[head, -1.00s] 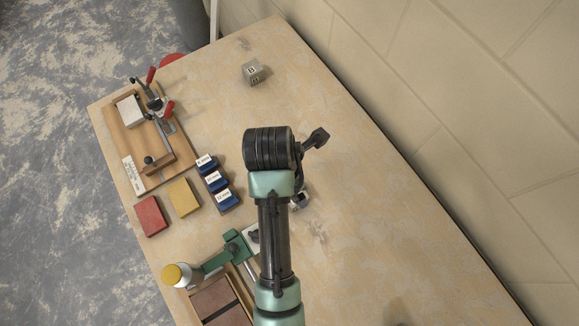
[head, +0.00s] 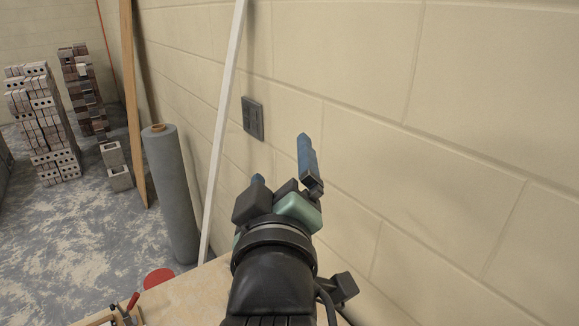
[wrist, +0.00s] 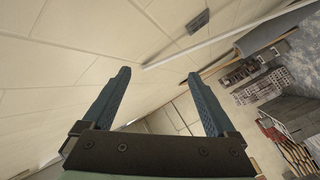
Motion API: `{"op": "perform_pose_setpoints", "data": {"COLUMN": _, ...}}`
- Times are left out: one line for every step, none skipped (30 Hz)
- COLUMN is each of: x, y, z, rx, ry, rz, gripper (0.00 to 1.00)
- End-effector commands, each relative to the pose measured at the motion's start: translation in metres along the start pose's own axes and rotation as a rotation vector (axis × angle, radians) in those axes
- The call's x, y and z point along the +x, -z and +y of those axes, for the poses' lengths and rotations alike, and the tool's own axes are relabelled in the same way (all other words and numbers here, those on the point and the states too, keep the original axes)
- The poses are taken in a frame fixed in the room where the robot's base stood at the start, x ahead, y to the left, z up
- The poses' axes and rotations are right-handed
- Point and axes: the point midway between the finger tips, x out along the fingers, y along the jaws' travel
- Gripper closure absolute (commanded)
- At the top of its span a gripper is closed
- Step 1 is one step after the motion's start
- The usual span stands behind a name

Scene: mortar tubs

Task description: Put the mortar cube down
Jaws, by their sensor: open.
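My gripper (head: 282,160) is raised in front of the block wall, its two blue fingers spread wide. In the wrist view my gripper (wrist: 158,73) is open, with nothing between the fingers. The mortar cube is not in view in either current frame. Only a small corner of the wooden bench top (head: 190,292) shows at the bottom of the head view, partly hidden by my arm.
The block wall (head: 420,150) runs along the right, with a grey switch plate (head: 253,118). A white pole (head: 222,130), a timber plank (head: 132,100) and a grey roll (head: 172,190) stand beyond the bench. Brick stacks (head: 42,120) stand at the back left. A clamp (head: 126,312) shows at lower left.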

Motion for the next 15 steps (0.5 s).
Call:
{"op": "perform_pose_setpoints", "data": {"x": -0.011, "y": 0.032, "z": 0.035, "rx": 0.126, "ry": -0.095, "rz": 0.111, "gripper": 0.08}}
{"op": "perform_pose_setpoints", "data": {"x": -0.02, "y": 0.05, "z": 0.054, "rx": 0.206, "ry": -0.142, "rz": 0.18, "gripper": 0.08}}
{"op": "perform_pose_setpoints", "data": {"x": -0.033, "y": 0.071, "z": 0.077, "rx": 0.304, "ry": -0.193, "rz": 0.271, "gripper": 0.08}}
{"op": "perform_pose_setpoints", "data": {"x": -0.044, "y": 0.085, "z": 0.092, "rx": 0.371, "ry": -0.224, "rz": 0.337, "gripper": 0.08}}
{"op": "perform_pose_setpoints", "data": {"x": -0.055, "y": 0.097, "z": 0.106, "rx": 0.433, "ry": -0.249, "rz": 0.402, "gripper": 0.08}}
{"op": "perform_pose_setpoints", "data": {"x": -0.069, "y": 0.112, "z": 0.122, "rx": 0.506, "ry": -0.274, "rz": 0.483, "gripper": 0.08}}
{"op": "perform_pose_setpoints", "data": {"x": -0.08, "y": 0.12, "z": 0.133, "rx": 0.552, "ry": -0.288, "rz": 0.537, "gripper": 0.08}}
{"op": "perform_pose_setpoints", "data": {"x": -0.089, "y": 0.128, "z": 0.141, "rx": 0.594, "ry": -0.298, "rz": 0.586, "gripper": 0.08}}
{"op": "perform_pose_setpoints", "data": {"x": -0.1, "y": 0.136, "z": 0.15, "rx": 0.638, "ry": -0.307, "rz": 0.642, "gripper": 0.08}}
{"op": "perform_pose_setpoints", "data": {"x": -0.106, "y": 0.141, "z": 0.156, "rx": 0.666, "ry": -0.311, "rz": 0.675, "gripper": 0.08}}
{"op": "perform_pose_setpoints", "data": {"x": -0.112, "y": 0.145, "z": 0.16, "rx": 0.687, "ry": -0.313, "rz": 0.703, "gripper": 0.08}}
{"op": "perform_pose_setpoints", "data": {"x": -0.117, "y": 0.148, "z": 0.164, "rx": 0.709, "ry": -0.314, "rz": 0.73, "gripper": 0.08}}
{"op": "perform_pose_setpoints", "data": {"x": -0.121, "y": 0.15, "z": 0.166, "rx": 0.72, "ry": -0.315, "rz": 0.745, "gripper": 0.08}}
{"op": "perform_pose_setpoints", "data": {"x": -0.123, "y": 0.151, "z": 0.167, "rx": 0.727, "ry": -0.315, "rz": 0.755, "gripper": 0.08}}
{"op": "perform_pose_setpoints", "data": {"x": -0.124, "y": 0.152, "z": 0.168, "rx": 0.733, "ry": -0.315, "rz": 0.761, "gripper": 0.08}}
